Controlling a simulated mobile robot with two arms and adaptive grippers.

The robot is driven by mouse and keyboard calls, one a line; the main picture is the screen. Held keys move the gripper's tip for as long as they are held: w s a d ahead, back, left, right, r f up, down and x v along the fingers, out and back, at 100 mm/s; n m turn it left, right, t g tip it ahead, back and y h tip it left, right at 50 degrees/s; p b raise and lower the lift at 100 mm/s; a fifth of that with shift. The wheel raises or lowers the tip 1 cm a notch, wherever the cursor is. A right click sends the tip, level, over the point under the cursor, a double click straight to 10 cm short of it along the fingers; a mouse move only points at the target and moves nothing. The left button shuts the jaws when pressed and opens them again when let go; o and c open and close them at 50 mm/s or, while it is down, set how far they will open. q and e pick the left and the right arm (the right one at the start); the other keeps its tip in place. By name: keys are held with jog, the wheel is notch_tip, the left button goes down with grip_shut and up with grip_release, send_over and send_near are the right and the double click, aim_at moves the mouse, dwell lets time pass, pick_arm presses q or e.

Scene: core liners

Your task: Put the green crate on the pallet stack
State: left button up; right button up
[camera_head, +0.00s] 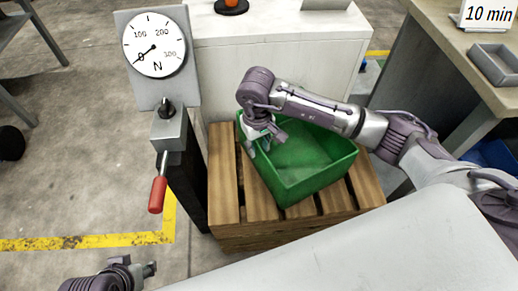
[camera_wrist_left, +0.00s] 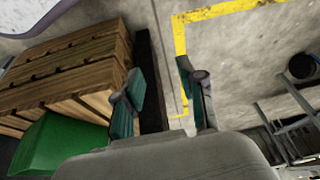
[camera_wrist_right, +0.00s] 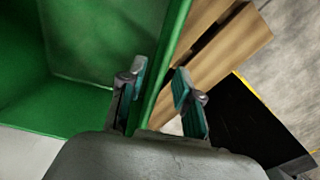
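The green crate (camera_head: 315,180) rests on the slatted wooden pallet stack (camera_head: 227,185), upright and turned at an angle to the slats. My right gripper (camera_head: 264,142) is at the crate's left wall. In the right wrist view its open fingers (camera_wrist_right: 160,100) straddle the crate's wall (camera_wrist_right: 165,65), one inside and one outside, with a gap visible on the outer side. My left gripper (camera_head: 148,269) is low at the left, apart from the crate. In the left wrist view its fingers (camera_wrist_left: 165,105) are open and empty; the pallet stack (camera_wrist_left: 70,70) and crate (camera_wrist_left: 60,145) show at the left.
A force gauge (camera_head: 155,45) on a stand with a red-handled lever (camera_head: 157,194) stands left of the pallet stack. A white cabinet (camera_head: 290,55) is behind it. A workbench (camera_head: 450,50) with a grey tray (camera_head: 492,66) is at the right. Floor at the left is mostly clear.

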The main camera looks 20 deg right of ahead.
pick_arm(q)
jog(key=shift+s+a+r+g+p, duration=0.2)
jog(key=shift+s+r+g+p, duration=0.1)
jog(key=shift+s+r+p, duration=0.3)
pick_arm(e)
notch_tip(320, 180, up, 9)
jog(key=shift+a+r, duration=0.1)
jog(key=shift+r, duration=0.05)
jog(key=shift+s, duration=0.1)
